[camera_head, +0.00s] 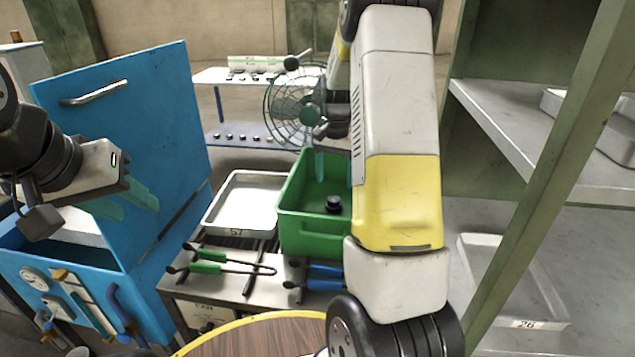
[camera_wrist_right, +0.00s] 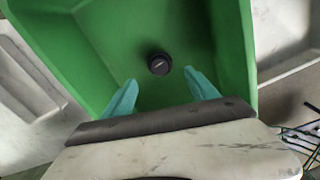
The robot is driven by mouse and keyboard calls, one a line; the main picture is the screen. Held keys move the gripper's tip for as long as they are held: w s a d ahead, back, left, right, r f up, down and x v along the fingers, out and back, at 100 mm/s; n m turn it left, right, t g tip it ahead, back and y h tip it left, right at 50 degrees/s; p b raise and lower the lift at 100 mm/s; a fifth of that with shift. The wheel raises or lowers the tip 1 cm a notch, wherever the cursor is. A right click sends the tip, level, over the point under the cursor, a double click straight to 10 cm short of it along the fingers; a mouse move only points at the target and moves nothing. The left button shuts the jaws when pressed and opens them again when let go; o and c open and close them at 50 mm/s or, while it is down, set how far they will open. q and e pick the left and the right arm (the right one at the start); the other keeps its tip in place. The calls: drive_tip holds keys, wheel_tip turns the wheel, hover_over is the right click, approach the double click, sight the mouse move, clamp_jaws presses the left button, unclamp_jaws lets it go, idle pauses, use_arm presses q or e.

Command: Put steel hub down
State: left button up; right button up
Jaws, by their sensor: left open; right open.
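The steel hub is a small dark round piece (camera_head: 333,204) inside the green crate (camera_head: 312,231). In the right wrist view the hub (camera_wrist_right: 158,65) appears to lie on the crate's floor, just beyond the teal fingertips and apart from them. My right gripper (camera_wrist_right: 164,88) is open and empty over the crate. In the head view it is mostly hidden behind my right arm, with a teal finger showing above the crate. My left gripper (camera_head: 137,200) is open and empty at the left, in front of the blue furnace's raised panel (camera_head: 140,130).
A white tray (camera_head: 243,203) stands left of the crate. Tongs with green handles (camera_head: 210,262) and blue handles (camera_head: 322,277) lie in front. A round wooden table (camera_head: 260,338) is nearest. A shelf rack (camera_head: 525,140) stands at the right. A fan (camera_head: 296,105) is behind the crate.

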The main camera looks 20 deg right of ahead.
drive_tip(key=s+a+r+n+t, duration=0.1)
drive_tip(key=s+a+r, duration=0.15)
drive_tip(key=r, duration=0.25)
drive_tip(key=s+a+r+n+t+y, duration=0.1)
drive_tip(key=s+a+r, duration=0.1)
drive_tip(key=s+r, duration=0.25)
drive_tip(key=s+a+r+n+t, duration=0.1)
drive_tip(key=s+a+r+n, duration=0.15)
drive_tip(key=r, duration=0.35)
drive_tip(key=s+a+r+n+t, duration=0.1)
drive_tip(key=s+a+n, duration=0.1)
drive_tip(key=s, duration=0.5)
drive_tip(key=s+a+r+n+t+y, duration=0.1)
drive_tip(key=s+a, duration=0.3)
drive_tip(key=s, duration=0.4)
drive_tip(key=shift+s+a+r+n+t, duration=0.2)
drive_tip(key=shift+s+n+t, duration=0.1)
drive_tip(key=shift+n+t, duration=0.25)
